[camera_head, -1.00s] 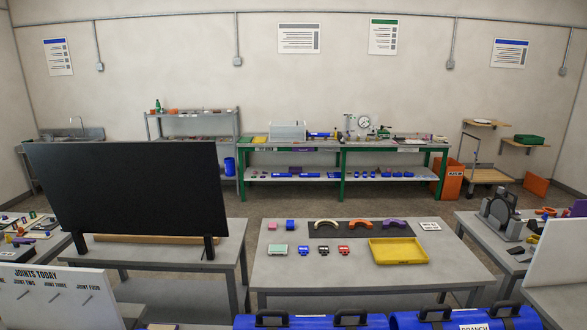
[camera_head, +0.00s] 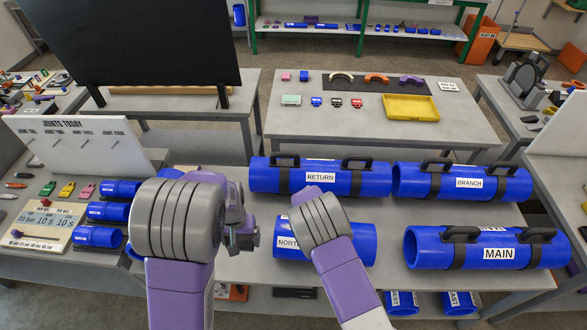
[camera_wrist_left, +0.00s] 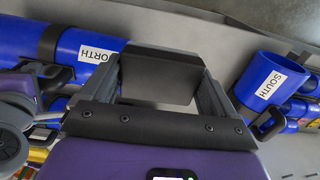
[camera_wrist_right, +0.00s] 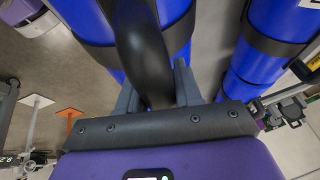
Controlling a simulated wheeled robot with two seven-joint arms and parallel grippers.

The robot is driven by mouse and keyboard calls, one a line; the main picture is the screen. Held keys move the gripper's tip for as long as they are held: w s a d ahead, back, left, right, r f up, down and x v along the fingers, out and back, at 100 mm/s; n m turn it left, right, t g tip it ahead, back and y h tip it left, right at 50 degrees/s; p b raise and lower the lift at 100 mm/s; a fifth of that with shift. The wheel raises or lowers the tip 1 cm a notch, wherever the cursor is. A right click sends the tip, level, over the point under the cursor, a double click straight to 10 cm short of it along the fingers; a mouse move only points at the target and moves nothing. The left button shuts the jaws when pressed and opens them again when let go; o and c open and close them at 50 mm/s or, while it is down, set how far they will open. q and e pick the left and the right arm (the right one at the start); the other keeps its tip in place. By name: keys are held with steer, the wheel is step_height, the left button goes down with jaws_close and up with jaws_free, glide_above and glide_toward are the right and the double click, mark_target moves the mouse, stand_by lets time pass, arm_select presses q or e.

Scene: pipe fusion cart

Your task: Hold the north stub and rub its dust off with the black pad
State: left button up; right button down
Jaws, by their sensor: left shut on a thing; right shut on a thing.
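The north stub (camera_head: 360,245) is a short blue pipe lying on the front table; its NORTH label (camera_head: 288,243) shows, while my right arm covers its middle. It also shows in the left wrist view (camera_wrist_left: 85,45). My right gripper (camera_wrist_right: 157,92) is shut on a black curved handle (camera_wrist_right: 143,45) on a blue pipe, seemingly the north stub; the head view hides this grip. My left gripper (camera_head: 247,236) is left of the stub, shut on the flat black pad (camera_wrist_left: 158,80). The pad looks apart from the stub. I cannot make out any dust.
The blue RETURN pipe (camera_head: 265,177) lies behind the stub, with BRANCH (camera_head: 510,187) and MAIN (camera_head: 430,250) to the right. Small blue pieces (camera_head: 98,237) lie at left. The SOUTH stub (camera_wrist_left: 262,85) shows in the left wrist view. A white board (camera_head: 75,148) stands at left.

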steer(key=shift+s+f, duration=0.15)
steer(key=shift+f, duration=0.05)
steer(key=c, duration=0.7)
jaws_free()
steer(key=v, duration=1.2)
steer(key=shift+r, duration=0.2)
